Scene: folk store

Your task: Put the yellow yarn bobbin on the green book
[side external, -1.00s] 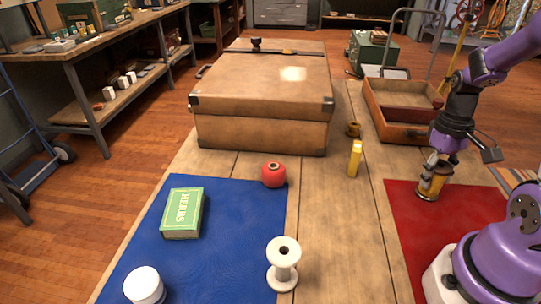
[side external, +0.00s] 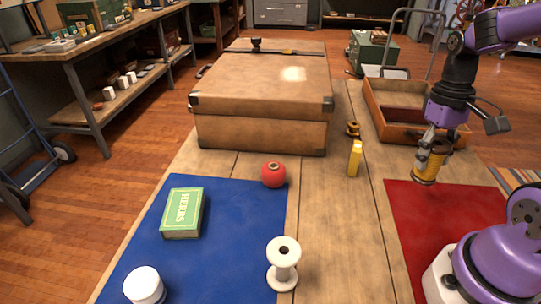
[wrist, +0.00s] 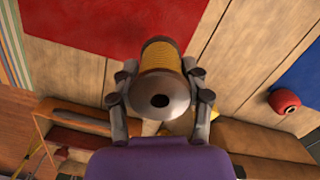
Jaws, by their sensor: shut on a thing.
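My gripper (side external: 433,158) is shut on the yellow yarn bobbin (side external: 427,169) and holds it above the far edge of the red mat. In the wrist view the bobbin (wrist: 161,62) sits between the fingers (wrist: 160,97), with its end flange and dark hole facing the camera. The green book (side external: 182,213), marked HERBS, lies flat on the blue mat at the left. Nothing lies on its top.
A red yarn spool (side external: 274,174) and a white empty spool (side external: 283,264) stand near the blue mat's (side external: 225,255) right edge. A white jar (side external: 144,286) is at the front. A yellow block (side external: 355,158) and a small brass spool (side external: 353,130) stand mid-table. A large suitcase (side external: 262,100) stands behind.

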